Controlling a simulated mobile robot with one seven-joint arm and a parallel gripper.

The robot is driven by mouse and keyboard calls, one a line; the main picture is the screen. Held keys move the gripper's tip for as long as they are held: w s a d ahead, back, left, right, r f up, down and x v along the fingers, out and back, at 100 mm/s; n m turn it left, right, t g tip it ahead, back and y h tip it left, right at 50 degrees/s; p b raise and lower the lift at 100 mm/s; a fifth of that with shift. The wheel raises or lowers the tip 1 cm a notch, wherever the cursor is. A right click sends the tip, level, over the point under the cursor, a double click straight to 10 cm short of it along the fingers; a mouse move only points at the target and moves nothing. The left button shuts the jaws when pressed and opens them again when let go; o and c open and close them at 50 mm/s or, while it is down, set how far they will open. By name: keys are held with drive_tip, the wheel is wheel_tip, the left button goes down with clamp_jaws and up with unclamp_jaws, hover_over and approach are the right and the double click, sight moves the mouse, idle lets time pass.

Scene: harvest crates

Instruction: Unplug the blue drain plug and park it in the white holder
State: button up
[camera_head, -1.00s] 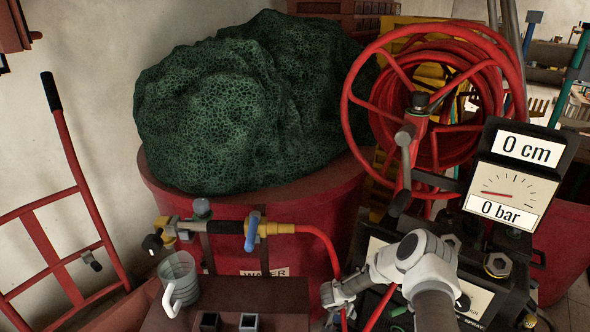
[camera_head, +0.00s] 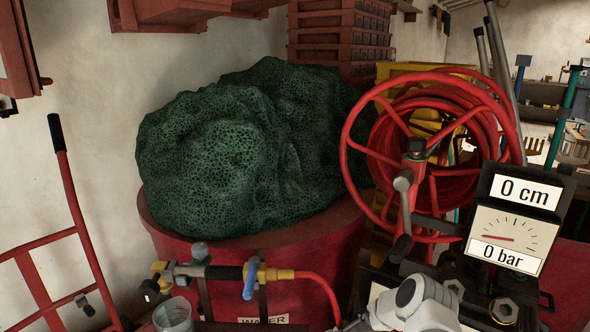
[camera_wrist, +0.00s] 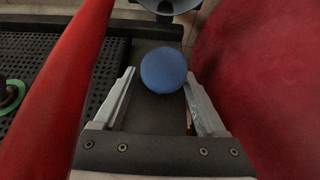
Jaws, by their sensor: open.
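A round blue knob, which looks like the blue drain plug (camera_wrist: 164,66), shows in the wrist view in front of a dark grey surface. My gripper (camera_wrist: 159,78) is open, with one finger on each side of the blue knob. I cannot tell whether the fingers touch it. What the knob sits in is hidden behind it. In the head view only part of my arm shows at the bottom, and my gripper and the plug are out of sight. I cannot make out a white holder in either current view.
A red hose (camera_wrist: 58,95) runs close along the left in the wrist view, and a red curved wall (camera_wrist: 262,75) stands close on the right. The head view shows a red barrel (camera_head: 178,243), a hose reel (camera_head: 447,150) and a gauge (camera_head: 508,238).

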drive_tip(key=shift+c, duration=0.3)
clamp_jaws()
drive_tip(key=shift+o, duration=2.4)
unclamp_jaws()
drive_tip(key=shift+f, duration=0.1)
